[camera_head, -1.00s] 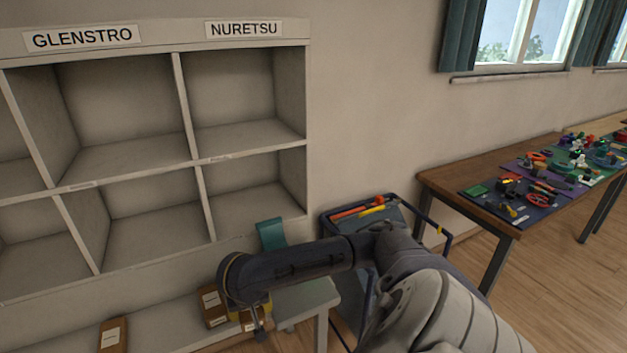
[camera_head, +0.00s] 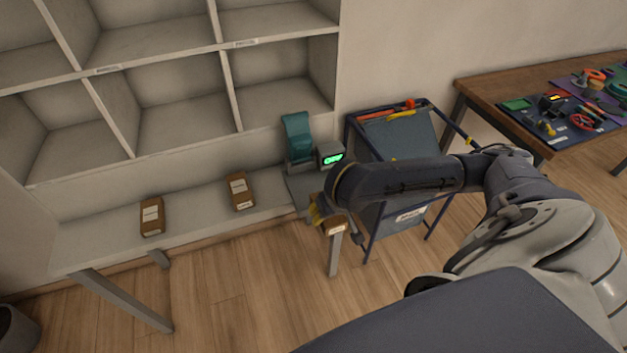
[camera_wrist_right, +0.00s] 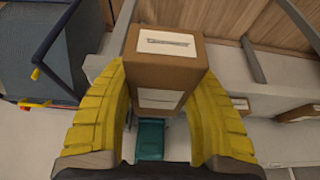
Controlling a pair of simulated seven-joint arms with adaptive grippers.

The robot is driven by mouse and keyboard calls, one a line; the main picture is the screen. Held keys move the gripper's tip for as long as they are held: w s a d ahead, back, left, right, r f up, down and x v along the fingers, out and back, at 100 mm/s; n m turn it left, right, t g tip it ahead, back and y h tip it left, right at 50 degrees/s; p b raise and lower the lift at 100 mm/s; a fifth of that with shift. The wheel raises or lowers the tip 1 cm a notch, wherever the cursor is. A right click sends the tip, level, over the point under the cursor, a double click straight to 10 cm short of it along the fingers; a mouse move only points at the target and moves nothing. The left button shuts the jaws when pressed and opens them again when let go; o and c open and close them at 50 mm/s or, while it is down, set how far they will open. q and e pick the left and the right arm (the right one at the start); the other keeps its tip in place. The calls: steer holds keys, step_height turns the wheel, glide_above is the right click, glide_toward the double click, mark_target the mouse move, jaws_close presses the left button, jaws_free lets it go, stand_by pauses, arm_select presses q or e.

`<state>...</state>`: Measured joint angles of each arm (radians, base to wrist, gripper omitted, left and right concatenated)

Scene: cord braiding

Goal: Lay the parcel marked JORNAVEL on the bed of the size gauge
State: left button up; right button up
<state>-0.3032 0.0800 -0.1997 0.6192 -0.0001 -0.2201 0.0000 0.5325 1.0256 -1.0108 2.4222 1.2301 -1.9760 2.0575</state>
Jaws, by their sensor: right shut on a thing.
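A brown parcel with white labels (camera_head: 336,228) is held in my right gripper (camera_head: 322,214). In the right wrist view the parcel (camera_wrist_right: 165,62) sits between the two yellow fingers, which are shut on it. Its lettering is too small to read, so I cannot confirm JORNAVEL. The size gauge, with a teal upright part (camera_head: 298,136) and a lit green display (camera_head: 332,159), stands at the right end of the low bench. Its grey bed (camera_head: 302,187) is partly hidden by my gripper, which is at its front edge. The teal part also shows in the wrist view (camera_wrist_right: 150,140). My left gripper is out of view.
Two more brown labelled parcels, one left (camera_head: 152,217) and one nearer the gauge (camera_head: 240,191), lie on the bench (camera_head: 195,205). Empty pigeonholes (camera_head: 180,90) rise behind. A blue-framed cart (camera_head: 405,135) stands just right of the gauge. A cluttered table (camera_head: 500,85) is farther right.

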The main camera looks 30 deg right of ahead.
glide_above(309, 185)
steer(key=s, duration=0.1)
steer(key=shift+a, duration=0.15)
steer(key=shift+f, duration=1.75)
steer(key=shift+f, duration=0.1)
steer(key=o, duration=1.1)
steer(key=v, duration=1.2)
